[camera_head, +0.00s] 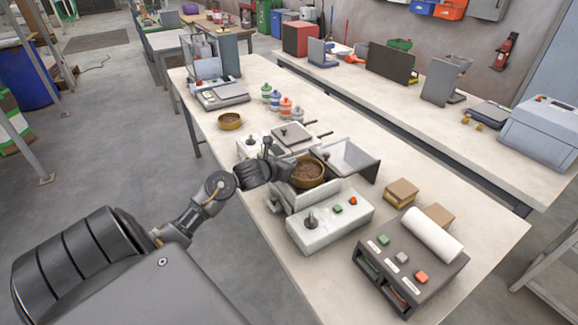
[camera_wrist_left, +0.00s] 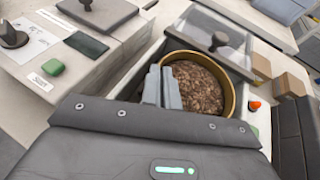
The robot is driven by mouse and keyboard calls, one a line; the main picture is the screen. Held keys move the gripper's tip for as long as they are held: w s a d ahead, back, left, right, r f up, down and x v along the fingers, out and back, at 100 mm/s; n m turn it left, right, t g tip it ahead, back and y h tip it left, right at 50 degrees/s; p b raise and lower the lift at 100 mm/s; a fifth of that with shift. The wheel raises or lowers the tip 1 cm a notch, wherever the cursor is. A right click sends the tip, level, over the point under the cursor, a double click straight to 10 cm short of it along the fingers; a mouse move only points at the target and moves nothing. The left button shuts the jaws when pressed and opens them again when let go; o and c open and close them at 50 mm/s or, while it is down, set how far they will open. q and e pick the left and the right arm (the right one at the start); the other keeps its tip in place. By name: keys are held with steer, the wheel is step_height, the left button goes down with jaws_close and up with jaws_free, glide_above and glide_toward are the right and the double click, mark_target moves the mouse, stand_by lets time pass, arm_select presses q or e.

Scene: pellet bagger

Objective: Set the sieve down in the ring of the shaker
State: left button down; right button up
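The sieve (camera_head: 309,182), a round brass-coloured pan of brown pellets, is at mid-table in the head view. It fills the middle of the left wrist view (camera_wrist_left: 233,98) and looks about level. My left gripper (camera_head: 276,173) reaches it from the left. In the wrist view its grey fingers (camera_wrist_left: 163,88) are closed together at the sieve's near rim, gripping the wall. The shaker appears to be the pale box (camera_head: 330,222) with a black knob and green and red buttons. Its ring is hidden, so I cannot tell whether the sieve touches it. My right gripper is out of view.
Small cartons (camera_head: 402,191) and a dark printer-like box with a paper roll (camera_head: 410,262) are at right. Another brass pan (camera_head: 230,121) stands farther back.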

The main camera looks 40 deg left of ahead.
arm_select(q)
steer(key=shift+f, duration=0.85)
steer(key=c, duration=1.7)
jaws_free()
steer(key=shift+s, duration=0.1)
steer(key=b+v, duration=0.1)
steer(key=v, duration=1.1)
steer(key=shift+r, duration=0.1)
